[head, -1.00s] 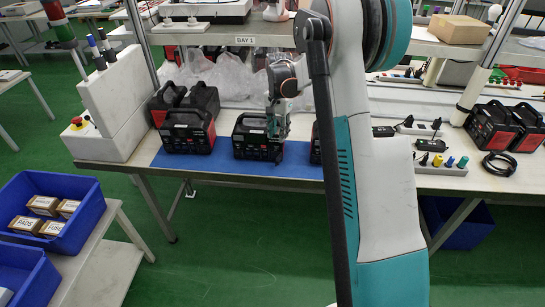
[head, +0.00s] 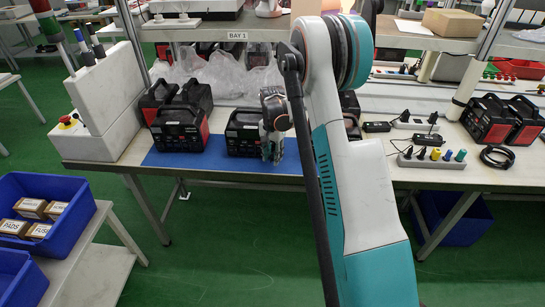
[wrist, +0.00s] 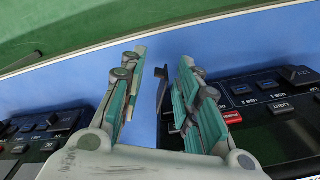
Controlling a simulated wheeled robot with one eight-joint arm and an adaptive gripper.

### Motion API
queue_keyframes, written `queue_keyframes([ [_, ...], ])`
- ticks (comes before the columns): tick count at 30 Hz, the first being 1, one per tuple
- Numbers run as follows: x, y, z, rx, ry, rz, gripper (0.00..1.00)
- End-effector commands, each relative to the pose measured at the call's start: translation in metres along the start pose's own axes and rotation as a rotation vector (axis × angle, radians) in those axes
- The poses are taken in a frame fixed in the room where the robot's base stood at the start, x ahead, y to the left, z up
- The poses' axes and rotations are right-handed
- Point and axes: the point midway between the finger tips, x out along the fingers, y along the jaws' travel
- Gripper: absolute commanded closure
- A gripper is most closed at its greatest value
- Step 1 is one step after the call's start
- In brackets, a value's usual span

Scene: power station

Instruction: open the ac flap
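The middle power station (head: 243,135), black with red sides, stands on the blue mat. My gripper (head: 270,155) is low in front of its right end in the head view. In the wrist view my gripper (wrist: 161,62) is open, with teal-padded fingers apart. The power station's front panel (wrist: 270,110) shows at right with buttons and upside-down labels, partly behind the right finger. A thin dark flap (wrist: 162,88), apparently the AC flap, stands out edge-on between the fingers, nearer the right one. I cannot tell whether a finger touches it, and its hinge is hidden.
Another power station's panel (wrist: 38,135) lies just left of my gripper in the wrist view. More power stations (head: 180,128) stand left on the bench. Bare blue mat (wrist: 60,75) and the bench edge lie beyond the fingertips. A shelf (head: 215,32) crosses above.

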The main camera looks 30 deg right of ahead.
Motion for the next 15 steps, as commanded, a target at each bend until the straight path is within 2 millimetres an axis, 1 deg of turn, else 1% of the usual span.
queue_keyframes([
  [7, 0.0007, 0.0, 0.0, 0.0, 0.0, 0.0, 0.7],
  [8, 0.0007, 0.0, 0.0, 0.0, 0.0, 0.0, 0.72],
  [9, 0.0007, 0.0, 0.0, 0.0, 0.0, 0.0, 0.81],
  [11, 0.0006, 0.0, 0.0, 0.0, 0.0, 0.0, 0.95],
  [12, 0.0006, 0.0, -0.0001, 0.0, 0.0, 0.0, 1.0],
  [15, 0.0005, 0.0003, -0.0001, 0.001, 0.0, 0.001, 1.0],
])
